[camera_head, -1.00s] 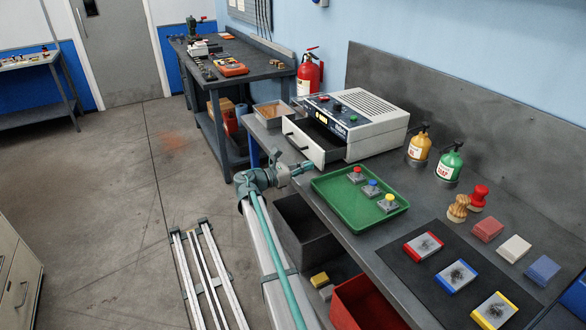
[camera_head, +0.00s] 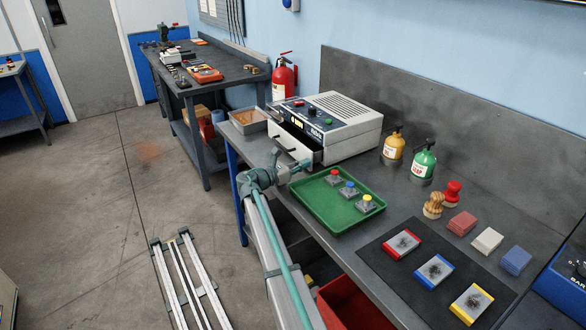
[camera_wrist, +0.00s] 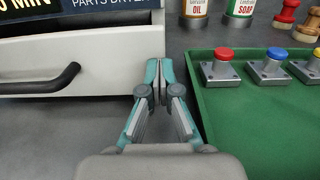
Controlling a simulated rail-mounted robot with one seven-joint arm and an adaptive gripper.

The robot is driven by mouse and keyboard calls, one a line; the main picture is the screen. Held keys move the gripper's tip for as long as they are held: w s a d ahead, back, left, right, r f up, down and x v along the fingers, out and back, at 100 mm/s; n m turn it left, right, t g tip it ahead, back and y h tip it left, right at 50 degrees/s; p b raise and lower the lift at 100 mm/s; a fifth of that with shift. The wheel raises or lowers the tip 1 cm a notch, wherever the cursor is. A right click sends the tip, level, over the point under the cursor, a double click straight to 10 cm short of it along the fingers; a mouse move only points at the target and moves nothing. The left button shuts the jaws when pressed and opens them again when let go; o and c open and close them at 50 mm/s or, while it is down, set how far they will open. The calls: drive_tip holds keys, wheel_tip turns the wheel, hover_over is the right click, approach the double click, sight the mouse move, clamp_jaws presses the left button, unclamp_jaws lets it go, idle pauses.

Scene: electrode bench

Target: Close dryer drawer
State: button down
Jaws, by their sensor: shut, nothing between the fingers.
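The parts dryer (camera_head: 340,130) is a white box with a dark control panel on the bench. Its drawer (camera_head: 292,150) stands partly out at the front, with a dark gap behind its white face. In the wrist view, the drawer front (camera_wrist: 105,82) and its black handle (camera_wrist: 42,80) fill the upper left. My gripper (camera_wrist: 158,72) is shut and empty beside the right end of the drawer front; I cannot tell whether they touch. In the head view, my gripper (camera_head: 304,164) is near the drawer's front corner, left of the green tray.
The green tray (camera_head: 318,222) with red, blue and yellow knobbed pieces lies close to my gripper's right. OIL (camera_head: 393,148) and SOAP (camera_head: 423,160) bottles stand behind it. An open metal tray (camera_head: 240,125) lies left of the dryer. A red bin (camera_head: 350,305) is below the bench.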

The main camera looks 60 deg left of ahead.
sight(312, 160)
drive_tip(key=w, duration=0.5)
drive_tip(key=shift+w+a, duration=0.2)
drive_tip(key=shift+w, duration=0.25)
drive_tip(key=shift+r, duration=0.1)
